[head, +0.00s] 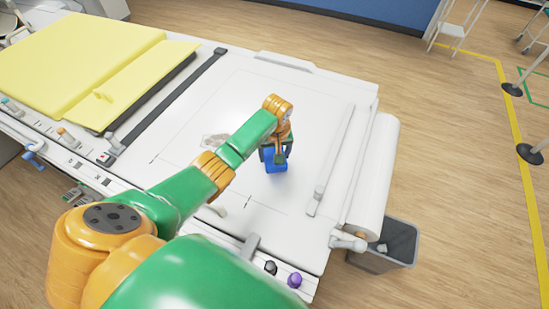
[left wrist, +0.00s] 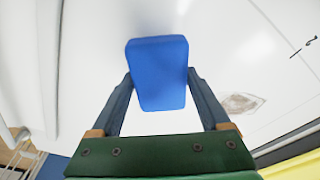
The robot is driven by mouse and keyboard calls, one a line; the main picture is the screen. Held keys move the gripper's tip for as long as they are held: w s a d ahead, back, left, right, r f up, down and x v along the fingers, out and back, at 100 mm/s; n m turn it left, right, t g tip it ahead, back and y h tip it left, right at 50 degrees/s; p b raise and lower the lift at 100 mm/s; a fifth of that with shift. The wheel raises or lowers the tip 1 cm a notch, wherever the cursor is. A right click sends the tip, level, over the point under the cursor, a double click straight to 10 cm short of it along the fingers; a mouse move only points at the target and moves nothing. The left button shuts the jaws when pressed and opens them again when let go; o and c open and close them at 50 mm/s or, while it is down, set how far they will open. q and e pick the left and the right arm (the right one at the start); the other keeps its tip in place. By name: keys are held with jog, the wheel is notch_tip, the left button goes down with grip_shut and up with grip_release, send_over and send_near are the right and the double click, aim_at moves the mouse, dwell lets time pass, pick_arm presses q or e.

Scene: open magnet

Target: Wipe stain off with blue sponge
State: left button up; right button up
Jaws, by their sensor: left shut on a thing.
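My left gripper (head: 274,152) is shut on the blue sponge (head: 276,166) over the white table surface (head: 290,95). In the left wrist view the sponge (left wrist: 158,75) sits between both fingers. I cannot tell whether it touches the surface. The stain (head: 214,140) is a faint greyish smear left of the sponge, partly beside my forearm. In the left wrist view the stain (left wrist: 240,103) lies to the right of the fingers, apart from the sponge. My right gripper is not in view.
A yellow pad (head: 80,60) covers the left part of the table. A dark strip (head: 170,100) divides it from the white area. A white bar (head: 330,160) and a paper roll (head: 374,175) edge the right side. A grey bin (head: 385,248) stands below. The white area around the sponge is clear.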

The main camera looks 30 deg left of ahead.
pick_arm(q)
jog(key=shift+r, duration=0.8)
jog(key=shift+r, duration=1.55)
